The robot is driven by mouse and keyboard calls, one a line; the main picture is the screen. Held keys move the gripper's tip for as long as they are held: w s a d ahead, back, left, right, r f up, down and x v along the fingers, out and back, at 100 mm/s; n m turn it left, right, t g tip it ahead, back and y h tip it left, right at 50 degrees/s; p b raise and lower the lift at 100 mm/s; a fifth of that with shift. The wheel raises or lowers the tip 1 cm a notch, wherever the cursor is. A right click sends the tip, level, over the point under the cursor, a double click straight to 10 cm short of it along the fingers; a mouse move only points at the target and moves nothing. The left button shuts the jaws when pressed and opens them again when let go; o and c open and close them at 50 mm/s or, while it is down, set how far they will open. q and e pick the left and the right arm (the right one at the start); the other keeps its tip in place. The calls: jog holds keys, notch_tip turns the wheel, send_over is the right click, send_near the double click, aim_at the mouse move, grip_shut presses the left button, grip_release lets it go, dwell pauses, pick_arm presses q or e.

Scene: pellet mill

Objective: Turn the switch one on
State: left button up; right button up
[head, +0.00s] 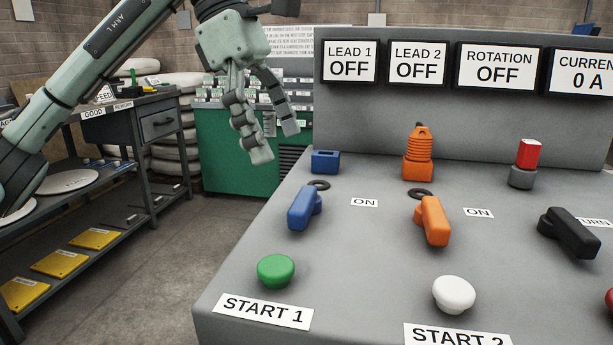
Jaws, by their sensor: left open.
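The blue switch (303,207) is on the left of the sloped grey console top, above the START 1 label. Its handle is slanted, and an ON label (364,202) lies to its right. The LEAD 1 display (349,62) reads OFF. My left gripper (276,142) is open and empty, fingers pointing down, up and to the left of the blue switch in the picture and apart from it. My right gripper is out of view.
An orange switch (433,220) and a black switch (569,232) stand to the right. A green button (276,270) and white button (454,294) are in front. A blue socket (325,161) and orange connector (418,155) stand behind. A workbench (150,105) is at left.

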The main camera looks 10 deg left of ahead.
aim_at(303, 197)
pick_arm(q)
jog(key=x, duration=0.7)
jog(key=shift+s+d+f, duration=0.1)
jog(key=shift+s+f, duration=0.05)
jog(key=shift+s, duration=0.05)
jog(key=c, duration=1.7)
